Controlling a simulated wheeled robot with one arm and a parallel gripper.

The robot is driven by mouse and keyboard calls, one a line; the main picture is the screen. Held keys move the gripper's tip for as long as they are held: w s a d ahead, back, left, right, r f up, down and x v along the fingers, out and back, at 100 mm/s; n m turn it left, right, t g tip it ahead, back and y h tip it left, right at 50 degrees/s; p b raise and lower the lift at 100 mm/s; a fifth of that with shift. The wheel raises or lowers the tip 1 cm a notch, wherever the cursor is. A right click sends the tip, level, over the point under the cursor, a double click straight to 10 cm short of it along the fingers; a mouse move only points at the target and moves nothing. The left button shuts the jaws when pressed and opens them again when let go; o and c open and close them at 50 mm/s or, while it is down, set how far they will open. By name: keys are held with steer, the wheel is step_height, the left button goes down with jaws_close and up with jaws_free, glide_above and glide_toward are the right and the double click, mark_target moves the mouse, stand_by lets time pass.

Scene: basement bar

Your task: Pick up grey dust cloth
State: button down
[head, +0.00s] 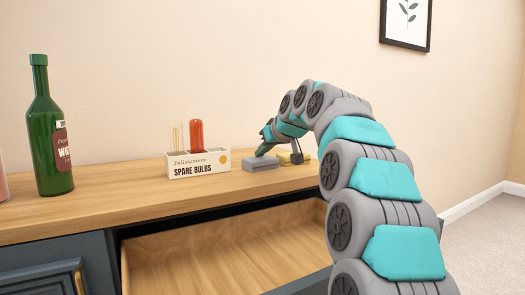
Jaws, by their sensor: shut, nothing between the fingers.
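The grey dust cloth (261,163) lies folded on the wooden counter top, to the right of the box of spare bulbs. My gripper (262,152) is at the end of my arm, right at the cloth's upper right side and pointing down at it. It is shut and holds nothing. Whether the fingertips touch the cloth is too small to tell. A yellow item (285,158) lies just right of the cloth, partly hidden behind my gripper.
A white "Spare Bulbs" box (199,170) with upright bulbs stands close left of the cloth. A green bottle (48,130) stands at the left. Below the counter, a drawer (205,255) is open and looks empty. The counter between bottle and box is clear.

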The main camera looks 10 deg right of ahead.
steer(key=shift+f, duration=0.35)
steer(key=shift+s, duration=0.15)
